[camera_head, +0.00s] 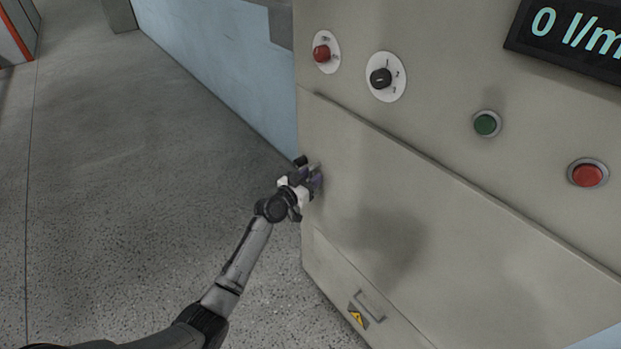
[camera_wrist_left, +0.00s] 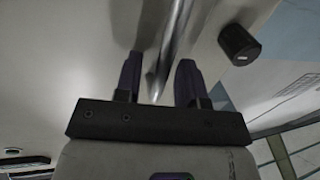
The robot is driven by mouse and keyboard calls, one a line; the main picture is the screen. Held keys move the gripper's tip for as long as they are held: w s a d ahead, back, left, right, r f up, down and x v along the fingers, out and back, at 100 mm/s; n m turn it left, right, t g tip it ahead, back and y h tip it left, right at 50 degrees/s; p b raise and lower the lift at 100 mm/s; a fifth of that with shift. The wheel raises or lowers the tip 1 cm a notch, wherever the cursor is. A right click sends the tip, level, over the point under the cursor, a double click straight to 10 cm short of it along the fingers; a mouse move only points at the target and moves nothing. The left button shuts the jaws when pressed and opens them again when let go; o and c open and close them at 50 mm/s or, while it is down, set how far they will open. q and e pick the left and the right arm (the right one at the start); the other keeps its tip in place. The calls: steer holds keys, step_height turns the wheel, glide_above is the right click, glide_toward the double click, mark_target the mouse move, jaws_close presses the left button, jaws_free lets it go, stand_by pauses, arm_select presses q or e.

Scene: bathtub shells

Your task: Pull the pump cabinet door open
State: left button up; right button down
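The pump cabinet door (camera_head: 400,225) is a wide beige panel with dark smudges, lying against the cabinet front and looking closed. My left gripper (camera_head: 315,178) is at the door's left edge. In the left wrist view its two dark purple fingers stand apart, with a shiny metal bar handle (camera_wrist_left: 173,45) running between them. Gaps show between the bar and both fingers, so the gripper is open around the handle and not clamped. In the head view the gripper hides the handle. My right gripper is not in view.
Above the door are a red button (camera_head: 321,53), a black selector knob (camera_head: 381,78), a green button (camera_head: 486,124), another red button (camera_head: 587,175) and a flow display (camera_head: 575,35). A lower panel has a small handle (camera_head: 369,306). Grey floor (camera_head: 130,190) is clear on the left.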

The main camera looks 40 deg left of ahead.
arm_select(q)
steer(key=shift+c, duration=0.2)
jaws_close()
stand_by(0.3)
